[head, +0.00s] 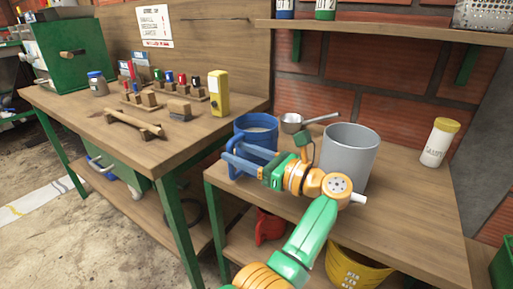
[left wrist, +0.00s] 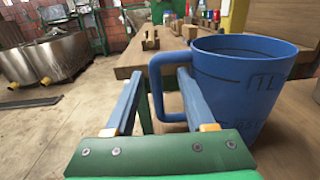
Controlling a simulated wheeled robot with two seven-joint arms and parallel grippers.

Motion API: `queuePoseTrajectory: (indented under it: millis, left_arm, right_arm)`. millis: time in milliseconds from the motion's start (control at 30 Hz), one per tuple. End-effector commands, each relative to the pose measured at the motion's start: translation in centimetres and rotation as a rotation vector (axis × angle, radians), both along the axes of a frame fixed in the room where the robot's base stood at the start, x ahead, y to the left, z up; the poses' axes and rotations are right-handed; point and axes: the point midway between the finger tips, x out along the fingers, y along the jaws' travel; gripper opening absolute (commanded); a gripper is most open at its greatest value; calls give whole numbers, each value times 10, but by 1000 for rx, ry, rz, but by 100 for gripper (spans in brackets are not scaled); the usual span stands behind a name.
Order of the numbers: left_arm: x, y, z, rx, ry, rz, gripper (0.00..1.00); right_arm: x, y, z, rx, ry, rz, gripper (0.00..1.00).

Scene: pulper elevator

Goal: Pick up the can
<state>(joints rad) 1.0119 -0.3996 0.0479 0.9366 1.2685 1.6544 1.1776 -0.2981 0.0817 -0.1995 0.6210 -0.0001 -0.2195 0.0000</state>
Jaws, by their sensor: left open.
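My left gripper (head: 230,155) is open at the jug's handle side. In the left wrist view its fingers (left wrist: 159,74) lie either side of the handle's upright bar; contact cannot be told. A plain grey can (head: 347,155) stands upright right of the jug, partly behind my left arm. My right gripper is out of view.
A white jar with a yellow lid (head: 438,143) stands at the right. The workbench (head: 85,122) at left holds small tools and a yellow device (head: 219,92). A yellow bucket (head: 352,268) is below the table.

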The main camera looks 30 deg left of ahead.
Motion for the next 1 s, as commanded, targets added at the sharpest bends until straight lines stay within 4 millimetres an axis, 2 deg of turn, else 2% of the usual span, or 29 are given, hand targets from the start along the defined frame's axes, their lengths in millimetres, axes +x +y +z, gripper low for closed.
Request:
queuePoseTrajectory:
  millis: [167,300,533,567,733,767,1000]
  left_arm:
    - [2,34,3,3,3,6,55]
    - [5,55,0,4,5,2,55]
    - [6,58,-3,3,5,0,55]
    - [6,58,-3,3,5,0,49]
    - [6,58,-3,4,5,0,3]
    - [6,58,-3,4,5,0,0]
    - [6,58,-3,4,5,0,0]
  right_arm:
    - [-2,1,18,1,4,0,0]
    - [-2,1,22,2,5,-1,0]
    - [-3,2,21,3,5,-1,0]
    - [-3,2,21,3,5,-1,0]
    - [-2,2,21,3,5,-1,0]
    - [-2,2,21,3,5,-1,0]
    - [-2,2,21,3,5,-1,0]
